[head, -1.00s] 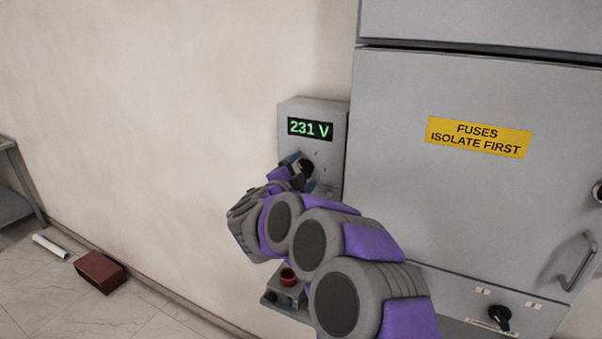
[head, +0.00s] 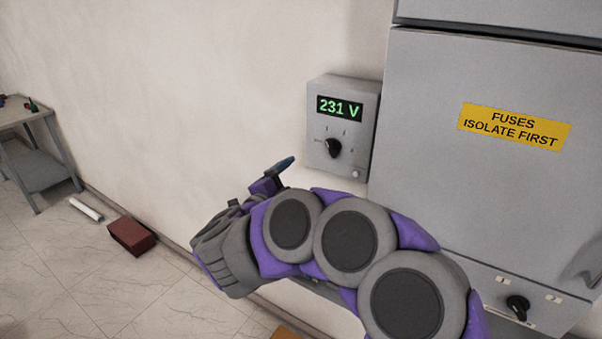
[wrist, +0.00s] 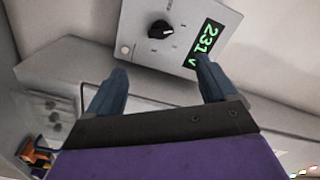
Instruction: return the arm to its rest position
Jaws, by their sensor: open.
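My arm (head: 348,240) reaches up from the lower right in the head view, bent in front of the wall and cabinet. My gripper (head: 283,165) is at its end, left of and below the grey meter box and apart from it. In the wrist view my gripper (wrist: 158,88) shows two blue fingers spread wide with nothing between them. The meter box (head: 365,100) reads 231 V and has a black knob (head: 333,148). The box also shows in the wrist view (wrist: 140,25), beyond the fingertips, with its knob (wrist: 160,29).
A grey cabinet (head: 440,190) with a yellow fuse label (head: 514,126) and a black switch (head: 517,306) stands right. A red-brown block (head: 132,236) and a white roll (head: 86,208) lie on the floor. A table (head: 40,165) stands far left. The floor at lower left is clear.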

